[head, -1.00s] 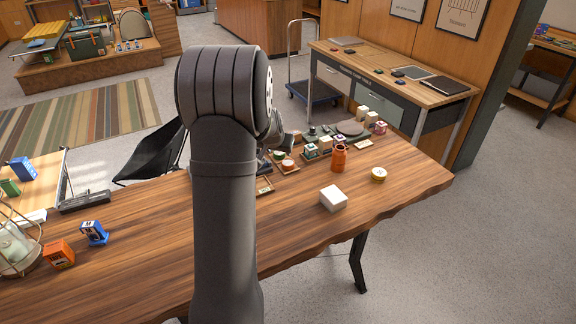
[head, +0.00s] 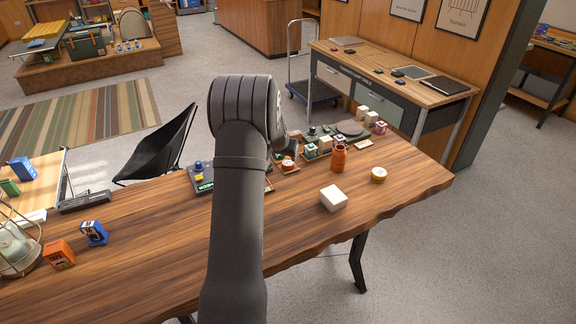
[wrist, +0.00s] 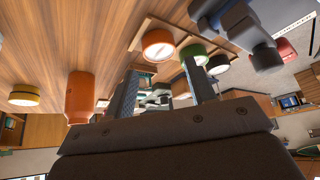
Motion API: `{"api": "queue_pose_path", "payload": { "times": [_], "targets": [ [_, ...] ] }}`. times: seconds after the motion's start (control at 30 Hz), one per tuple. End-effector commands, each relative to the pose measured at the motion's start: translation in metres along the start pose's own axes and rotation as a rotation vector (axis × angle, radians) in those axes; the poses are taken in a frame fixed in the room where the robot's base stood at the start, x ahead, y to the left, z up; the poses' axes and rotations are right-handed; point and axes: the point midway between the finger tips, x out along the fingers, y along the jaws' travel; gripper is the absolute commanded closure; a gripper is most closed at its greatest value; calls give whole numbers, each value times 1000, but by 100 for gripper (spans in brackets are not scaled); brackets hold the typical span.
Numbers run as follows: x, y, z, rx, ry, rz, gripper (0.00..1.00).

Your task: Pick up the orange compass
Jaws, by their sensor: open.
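The orange compass (head: 288,164), a small round case with a pale face, sits on a small wooden tray (head: 291,171) on the table. It also shows in the wrist view (wrist: 157,45), near the upper middle. A green round case (wrist: 194,55) is close beside it. My gripper (wrist: 160,66) is open, its two fingers apart with nothing held between them. In the wrist view the compass appears just beyond the fingertips, nearer the left finger. In the head view my arm hides the gripper.
An orange bottle (head: 339,158) stands right of the compass, also large in the wrist view (wrist: 79,97). A yellow tin (head: 378,174) and a white box (head: 333,198) lie further right. Several small blocks stand behind. A dark tray (head: 202,178) is left of my arm.

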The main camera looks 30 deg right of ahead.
Motion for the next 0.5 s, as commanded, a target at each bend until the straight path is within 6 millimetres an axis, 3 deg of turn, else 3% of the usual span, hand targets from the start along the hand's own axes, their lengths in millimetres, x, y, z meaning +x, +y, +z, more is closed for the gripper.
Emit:
{"api": "queue_pose_path", "payload": {
  "times": [0.27,0.5],
  "targets": [
    [18,1,0,0,-1,1,50],
    [50,2,-2,0,0,0,50]
  ]
}}
